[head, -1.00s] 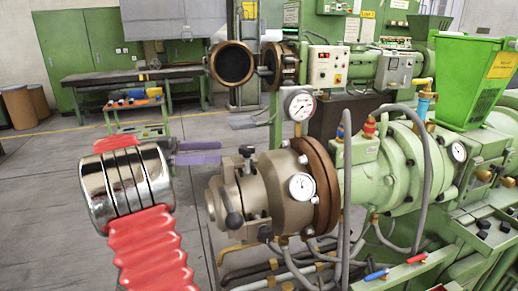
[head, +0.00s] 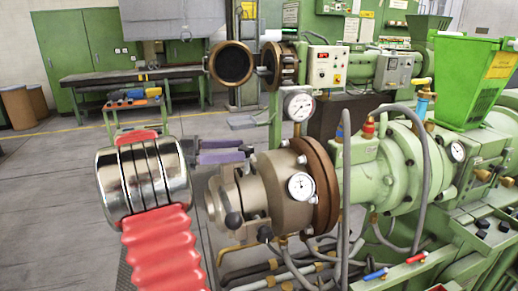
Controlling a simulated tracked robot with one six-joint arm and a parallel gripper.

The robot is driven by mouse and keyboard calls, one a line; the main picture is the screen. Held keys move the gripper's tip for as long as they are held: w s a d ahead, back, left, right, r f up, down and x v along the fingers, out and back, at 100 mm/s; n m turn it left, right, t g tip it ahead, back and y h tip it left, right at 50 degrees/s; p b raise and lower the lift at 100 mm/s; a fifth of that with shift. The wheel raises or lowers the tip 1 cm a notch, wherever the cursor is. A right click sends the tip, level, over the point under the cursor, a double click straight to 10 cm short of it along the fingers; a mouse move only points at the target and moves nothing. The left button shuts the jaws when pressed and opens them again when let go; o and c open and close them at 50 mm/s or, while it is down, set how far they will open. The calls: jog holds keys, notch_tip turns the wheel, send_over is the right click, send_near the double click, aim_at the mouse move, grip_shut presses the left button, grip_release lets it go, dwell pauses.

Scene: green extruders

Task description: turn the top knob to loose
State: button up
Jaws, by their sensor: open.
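The top knob (head: 248,151) is a small dark knob on a short stem, on top of the brown-grey extruder head (head: 277,190). My gripper (head: 242,150) comes in from the left with its two purple fingers one above the other and a gap between them. It is open, and the fingertips reach the left side of the top knob. I cannot tell whether they touch it or how far they go around it. Two more dark knobs show lower on the head, one at the front (head: 233,220) and one below (head: 265,234).
A round pressure gauge (head: 298,105) stands above the head and another gauge (head: 300,186) sits on its side. Grey hoses (head: 430,190) loop over the green barrel (head: 385,175) at right. A low cart (head: 140,106) stands behind my arm; open floor lies left.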

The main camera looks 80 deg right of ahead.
jog(key=x, duration=0.7)
jog(key=shift+s, duration=0.25)
jog(key=shift+c, duration=0.2)
jog(key=c, duration=0.9)
jog(key=shift+d, duration=0.15)
jog(key=shift+c, duration=0.5)
